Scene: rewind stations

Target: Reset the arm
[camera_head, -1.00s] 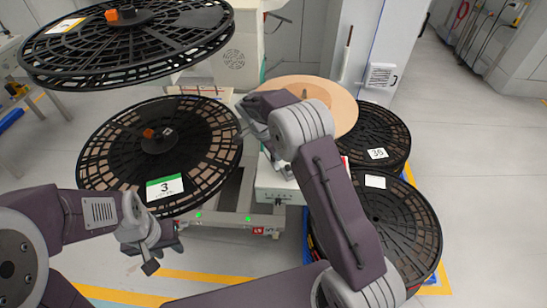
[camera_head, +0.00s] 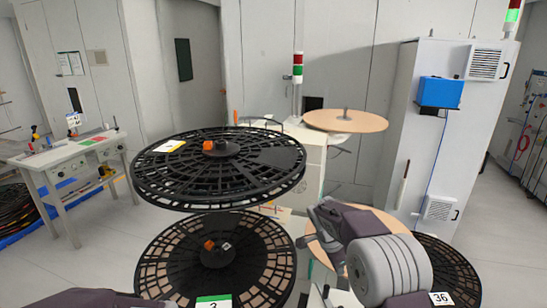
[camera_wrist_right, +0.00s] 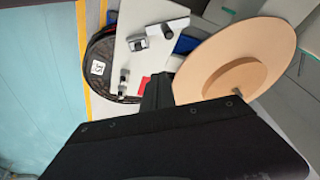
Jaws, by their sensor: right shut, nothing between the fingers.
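My right gripper (camera_head: 322,226) shows in the head view, in front of the lower tan disc (camera_head: 390,224) and right of the black reels. Its fingers are shut and empty. In the right wrist view, the dark fingers (camera_wrist_right: 157,92) show together beyond the black gripper body, beside a tan disc (camera_wrist_right: 228,52) with a raised hub. My right arm covers part of the lower disc in the head view. Of my left arm, only a link shows at the bottom left of the head view; its gripper is out of frame.
An upper black reel (camera_head: 178,186) hangs over a lower black reel (camera_head: 160,262) labelled 3. A reel labelled 36 (camera_head: 462,270) lies at the lower right, by a tall white cabinet (camera_head: 425,150). Another tan disc (camera_head: 345,121) is behind. A white workbench (camera_head: 80,152) stands left.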

